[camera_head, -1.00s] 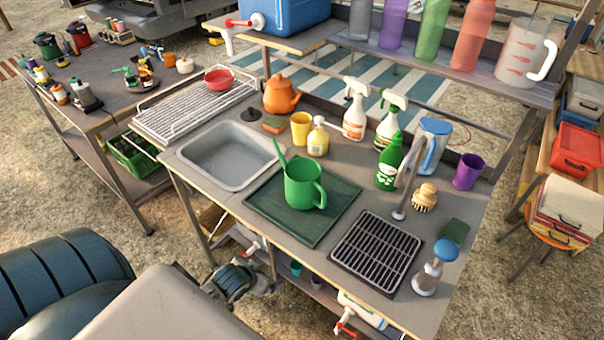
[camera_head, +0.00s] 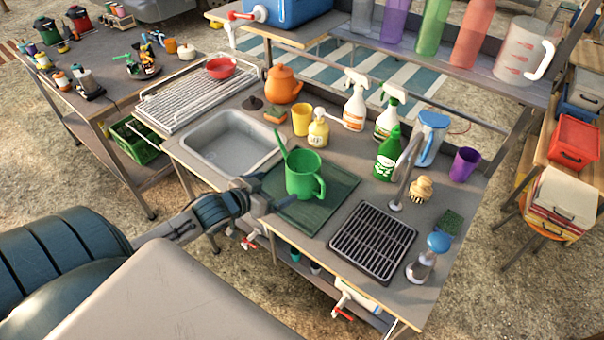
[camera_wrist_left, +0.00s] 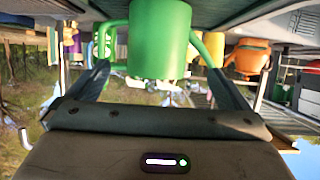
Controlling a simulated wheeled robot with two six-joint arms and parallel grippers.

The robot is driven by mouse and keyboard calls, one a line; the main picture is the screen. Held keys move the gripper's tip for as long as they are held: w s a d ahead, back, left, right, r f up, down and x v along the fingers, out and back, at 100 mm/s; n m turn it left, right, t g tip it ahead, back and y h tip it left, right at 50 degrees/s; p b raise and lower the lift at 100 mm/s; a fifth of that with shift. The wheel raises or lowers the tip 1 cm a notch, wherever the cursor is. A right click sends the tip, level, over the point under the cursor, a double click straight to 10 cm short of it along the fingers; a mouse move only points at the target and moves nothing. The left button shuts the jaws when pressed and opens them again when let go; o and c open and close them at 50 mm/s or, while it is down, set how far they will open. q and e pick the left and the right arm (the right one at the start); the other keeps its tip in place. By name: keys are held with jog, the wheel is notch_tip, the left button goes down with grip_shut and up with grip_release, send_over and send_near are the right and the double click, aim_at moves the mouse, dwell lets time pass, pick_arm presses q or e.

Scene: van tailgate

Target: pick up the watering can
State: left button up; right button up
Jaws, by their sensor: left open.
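The green watering can (camera_head: 303,175) stands upright on a dark green mat (camera_head: 342,190) on the counter, its spout pointing up-left and its handle on the right. My left gripper (camera_head: 278,196) is at the mat's left edge, low beside the can, pointing toward it. In the left wrist view, which appears upside down, the can (camera_wrist_left: 160,40) fills the gap between the two spread fingers of the left gripper (camera_wrist_left: 163,72). The fingers are open and no grip on the can shows. My right gripper is not in view.
A sink (camera_head: 228,148) lies left of the mat and a black drain grid (camera_head: 372,240) right of it. Behind stand a yellow cup (camera_head: 302,119), a soap bottle (camera_head: 318,130), spray bottles (camera_head: 355,105) and an orange kettle (camera_head: 284,84). A faucet (camera_head: 406,165) rises on the right.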

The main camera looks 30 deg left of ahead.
aim_at(291, 177)
pick_arm(q)
jog(key=x, duration=0.5)
jog(key=shift+w+r, duration=0.15)
jog(key=shift+w, duration=0.25)
jog(key=shift+w+d, duration=0.1)
jog(key=shift+w, duration=0.4)
jog(key=p+x, duration=0.1)
jog(key=x, duration=0.2)
jog(key=shift+w+d+r, duration=0.1)
jog(key=shift+w+d, duration=0.05)
jog(key=shift+w, duration=0.05)
jog(key=shift+w+d+f, duration=0.1)
jog(key=shift+w+f, duration=0.2)
jog(key=shift+w, duration=0.15)
jog(key=shift+s, duration=0.1)
jog(key=c, duration=0.6)
jog(key=shift+c, duration=0.8)
jog(key=shift+r, duration=0.1)
